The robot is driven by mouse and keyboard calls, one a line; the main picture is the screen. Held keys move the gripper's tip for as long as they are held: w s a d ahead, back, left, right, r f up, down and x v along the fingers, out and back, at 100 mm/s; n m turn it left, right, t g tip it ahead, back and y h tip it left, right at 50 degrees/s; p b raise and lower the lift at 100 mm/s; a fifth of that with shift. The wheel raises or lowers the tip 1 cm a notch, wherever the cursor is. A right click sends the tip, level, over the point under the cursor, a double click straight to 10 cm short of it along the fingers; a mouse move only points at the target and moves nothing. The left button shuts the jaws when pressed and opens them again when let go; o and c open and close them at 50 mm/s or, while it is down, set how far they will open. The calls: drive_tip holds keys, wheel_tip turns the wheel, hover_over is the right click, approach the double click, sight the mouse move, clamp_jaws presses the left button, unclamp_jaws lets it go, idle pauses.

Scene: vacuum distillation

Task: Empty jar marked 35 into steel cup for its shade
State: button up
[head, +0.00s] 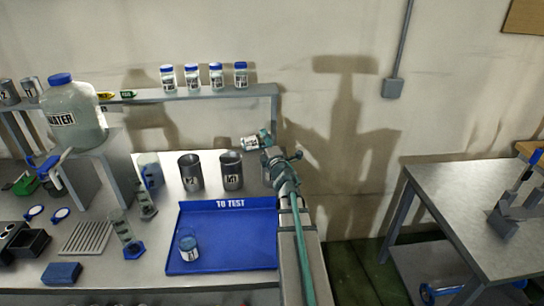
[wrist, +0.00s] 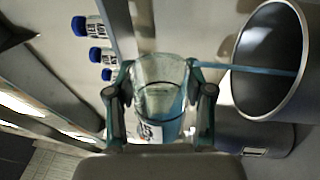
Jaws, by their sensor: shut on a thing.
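My gripper (head: 267,150) is shut on a small clear glass jar (head: 250,142) and holds it tipped on its side. In the wrist view, the jar (wrist: 160,92) sits between both fingers, with blue liquid inside and a white label that seems to read 35. A thin blue stream runs from the jar into the open mouth of a steel cup (wrist: 262,45). In the head view, this appears to be the right-hand steel cup (head: 231,172), upright just below the jar. A second steel cup (head: 190,173) stands to its left.
A blue TO TEST tray (head: 235,225) lies in front, holding another jar (head: 188,246) with blue liquid. Several blue-capped jars (head: 192,77) stand on the shelf behind. A large water bottle (head: 72,112) stands left. The tray's right half is clear.

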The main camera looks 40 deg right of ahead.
idle(0.3)
drive_tip(key=shift+f+m, duration=0.15)
drive_tip(key=shift+m, duration=0.25)
